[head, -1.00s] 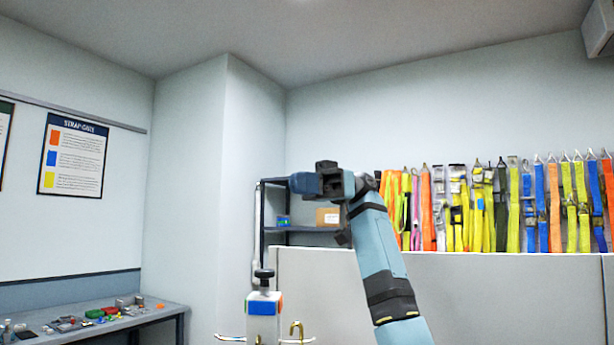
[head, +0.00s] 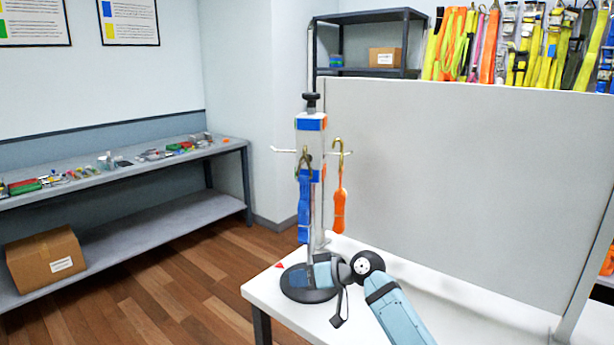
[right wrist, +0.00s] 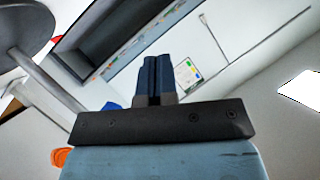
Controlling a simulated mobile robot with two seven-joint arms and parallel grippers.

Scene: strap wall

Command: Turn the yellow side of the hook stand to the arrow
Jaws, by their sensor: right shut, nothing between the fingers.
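The hook stand (head: 311,144) stands upright on the white table, with a black knob on top and a round dark base (head: 292,294). Its post shows blue patches toward me and a narrow orange strip on the right; I see no yellow side. A blue strap (head: 304,208) and an orange strap (head: 340,211) hang from its hooks. The red arrow (head: 279,265) lies on the table left of the base. My right gripper (head: 298,281) is low, in front of the base; contact is unclear. Its fingers (right wrist: 158,78) are shut and empty in the right wrist view. My left gripper is out of view.
A grey panel (head: 450,180) rises behind the table (head: 262,296). A workbench (head: 120,172) with small parts runs along the left wall, with a cardboard box (head: 46,262) on its lower shelf. Floor is clear between bench and table. More straps hang at the upper right.

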